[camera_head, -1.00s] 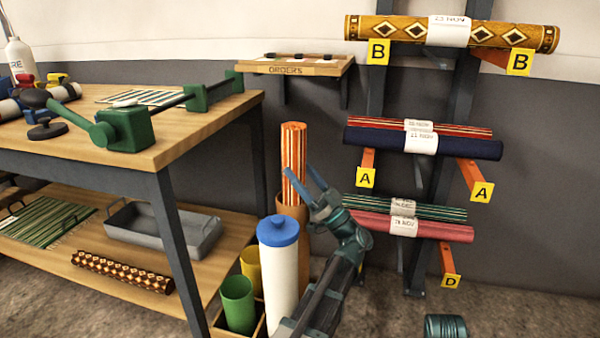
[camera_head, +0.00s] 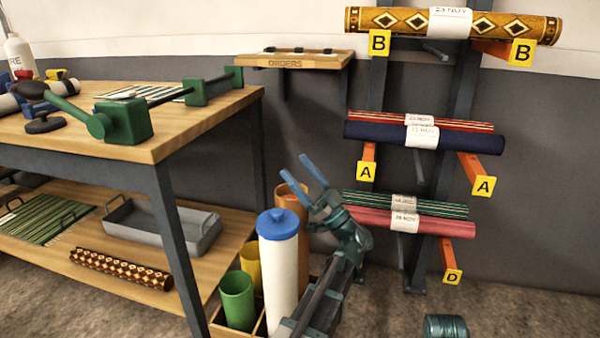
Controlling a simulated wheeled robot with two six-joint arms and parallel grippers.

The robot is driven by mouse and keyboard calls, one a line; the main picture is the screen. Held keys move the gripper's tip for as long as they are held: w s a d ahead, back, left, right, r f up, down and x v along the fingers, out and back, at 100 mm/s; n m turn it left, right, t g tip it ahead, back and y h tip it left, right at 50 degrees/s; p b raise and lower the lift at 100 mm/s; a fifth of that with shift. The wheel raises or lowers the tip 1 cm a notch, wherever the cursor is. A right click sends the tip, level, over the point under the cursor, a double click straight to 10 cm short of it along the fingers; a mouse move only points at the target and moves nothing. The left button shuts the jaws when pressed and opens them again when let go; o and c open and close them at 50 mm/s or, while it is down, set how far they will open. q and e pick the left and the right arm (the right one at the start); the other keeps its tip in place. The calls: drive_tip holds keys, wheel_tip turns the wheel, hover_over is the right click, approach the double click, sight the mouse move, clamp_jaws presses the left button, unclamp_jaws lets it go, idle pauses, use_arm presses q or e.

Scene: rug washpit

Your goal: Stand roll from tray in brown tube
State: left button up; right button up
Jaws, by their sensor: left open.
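The brown tube (camera_head: 303,245) stands upright in the wooden floor box, behind the white canister, its open rim beside my left gripper. My left gripper (camera_head: 294,165) is open and empty, its blue fingers pointing up and left over the tube's rim. No orange striped roll shows above the tube now; whether it is down inside is hidden. The grey tray (camera_head: 150,229) on the lower shelf looks empty.
The white canister with blue lid (camera_head: 279,265), green tube (camera_head: 237,300) and yellow tube (camera_head: 250,262) crowd the brown tube. The workbench (camera_head: 180,135) stands left. A wall rack with rolls, including a navy one (camera_head: 470,140), is right of my arm.

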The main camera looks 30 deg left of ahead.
use_arm(q)
drive_tip(key=b+v, duration=0.8)
drive_tip(key=v, duration=0.4)
idle(0.9)
